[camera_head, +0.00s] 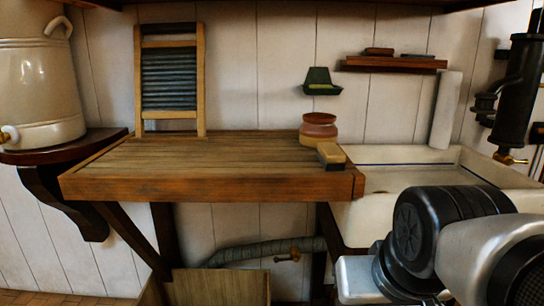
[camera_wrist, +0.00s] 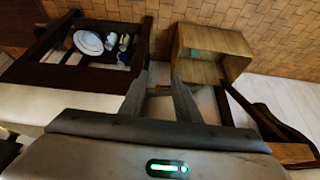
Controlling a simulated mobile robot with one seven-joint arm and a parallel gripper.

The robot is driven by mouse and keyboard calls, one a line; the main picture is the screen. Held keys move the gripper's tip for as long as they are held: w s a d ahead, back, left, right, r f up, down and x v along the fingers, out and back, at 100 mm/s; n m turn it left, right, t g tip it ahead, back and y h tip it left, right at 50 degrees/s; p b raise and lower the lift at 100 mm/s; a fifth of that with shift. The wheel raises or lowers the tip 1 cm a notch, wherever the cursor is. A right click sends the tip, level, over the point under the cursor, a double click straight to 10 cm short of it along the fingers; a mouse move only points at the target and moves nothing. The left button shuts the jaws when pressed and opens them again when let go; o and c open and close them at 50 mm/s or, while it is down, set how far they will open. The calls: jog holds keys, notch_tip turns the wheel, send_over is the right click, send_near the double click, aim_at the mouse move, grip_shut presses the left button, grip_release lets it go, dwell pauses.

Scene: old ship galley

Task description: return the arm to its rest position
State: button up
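My arm shows at the lower right of the head view, in front of the sink, as black and silver links. My gripper is out of the head view. In the wrist view my gripper (camera_wrist: 158,84) has its two dark fingers spread apart with an empty gap between them. Nothing is held. A pale surface shows between and behind the fingers.
The wooden counter (camera_head: 220,180) carries a washboard (camera_head: 168,78), a brown jar (camera_head: 318,129) and a brush (camera_head: 331,156). The white sink (camera_head: 400,155) is at right. The wrist view shows a wooden box (camera_wrist: 240,65) and a dark rack with a plate (camera_wrist: 88,42).

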notch_tip(320, 180, up, 28)
jog(key=s+p, duration=0.1)
jog(key=p, duration=2.7)
jog(key=shift+s+d, duration=0.15)
jog(key=shift+s, duration=0.1)
